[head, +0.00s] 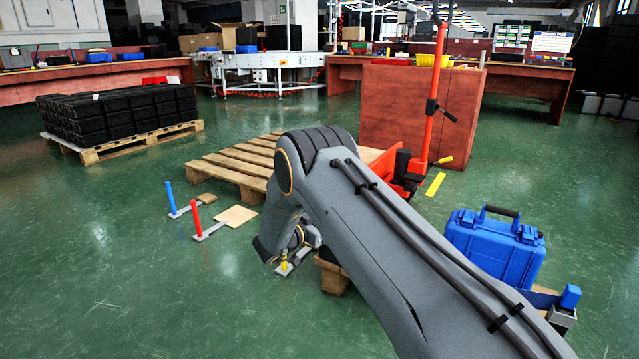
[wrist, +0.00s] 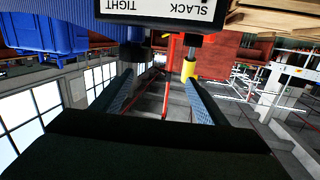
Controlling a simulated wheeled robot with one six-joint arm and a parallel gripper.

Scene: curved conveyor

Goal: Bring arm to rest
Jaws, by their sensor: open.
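My arm (head: 380,240) reaches from the lower right of the head view to the middle, with its wrist end bent down low over the floor. My gripper (wrist: 160,82) shows in the wrist view, its two fingers apart with nothing seen between them. In the head view the fingers are hidden or too small to tell. A yellow upright piece (head: 284,262) shows just below my wrist end. The wrist view is upside down and has a white sign reading SLACK and TIGHT (wrist: 160,12) close beyond the fingers.
A blue case (head: 495,245) stands right of my arm. A wooden pallet (head: 235,170) and an orange-red lifter (head: 432,95) are behind it. Blue (head: 171,198) and red (head: 196,216) posts stand on floor plates to the left. Black crates (head: 115,115) sit on another pallet. The left foreground floor is clear.

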